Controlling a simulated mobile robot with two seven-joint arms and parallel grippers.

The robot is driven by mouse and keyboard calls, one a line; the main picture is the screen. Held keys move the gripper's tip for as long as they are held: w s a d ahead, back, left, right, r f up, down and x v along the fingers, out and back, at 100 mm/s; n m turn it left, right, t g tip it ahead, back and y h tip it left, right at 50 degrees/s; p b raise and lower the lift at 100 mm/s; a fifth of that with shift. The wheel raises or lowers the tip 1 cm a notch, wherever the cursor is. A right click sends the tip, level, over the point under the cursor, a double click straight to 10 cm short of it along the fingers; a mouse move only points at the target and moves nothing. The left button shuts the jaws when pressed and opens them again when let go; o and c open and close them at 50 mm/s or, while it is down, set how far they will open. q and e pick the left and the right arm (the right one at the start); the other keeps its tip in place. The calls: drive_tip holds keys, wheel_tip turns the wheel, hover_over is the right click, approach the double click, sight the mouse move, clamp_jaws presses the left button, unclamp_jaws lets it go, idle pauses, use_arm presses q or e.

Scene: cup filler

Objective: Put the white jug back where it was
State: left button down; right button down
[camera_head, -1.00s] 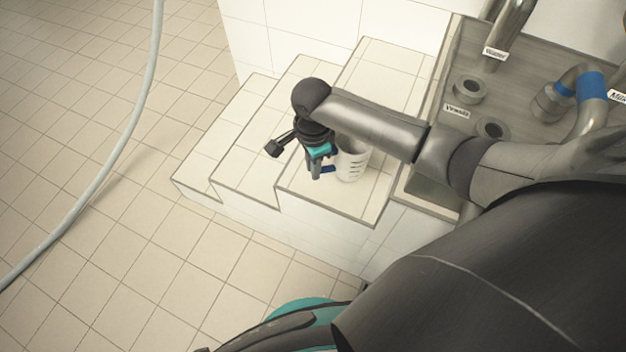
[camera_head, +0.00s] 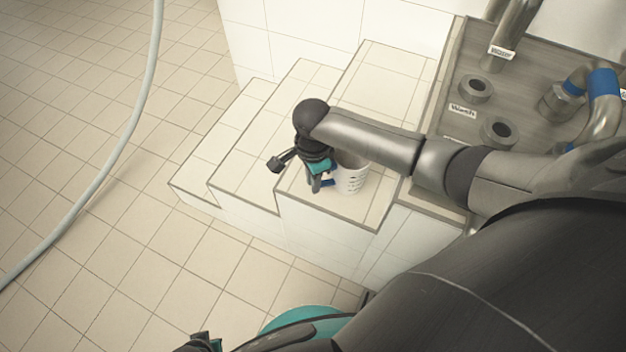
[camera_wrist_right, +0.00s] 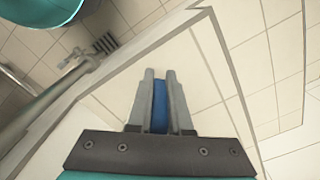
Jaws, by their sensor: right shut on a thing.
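The white jug (camera_head: 352,180) has dark marks on its side and a blue handle (camera_head: 328,183). It is upright, on or just above the tiled step nearest the metal counter; contact with the tiles is hard to tell. My right gripper (camera_head: 318,186) comes down from above at the jug's left side and is shut on the blue handle. In the right wrist view the handle (camera_wrist_right: 160,106) shows between my two grey fingers (camera_wrist_right: 159,76); the jug's body is not seen there. A dark and teal part at the head view's bottom edge seems to be my left gripper (camera_head: 206,343); its fingers cannot be made out.
Tiled steps (camera_head: 262,140) go down leftward from the jug. The metal counter (camera_head: 470,120) with labelled pipes and round fittings is at the right. A grey hose (camera_head: 146,100) hangs at the left over the open tiled floor (camera_head: 110,250).

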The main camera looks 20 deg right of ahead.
drive_tip(key=shift+f, duration=0.1)
drive_tip(key=c, duration=1.3)
unclamp_jaws()
drive_tip(key=o, duration=0.5)
drive_tip(key=shift+c, duration=0.2)
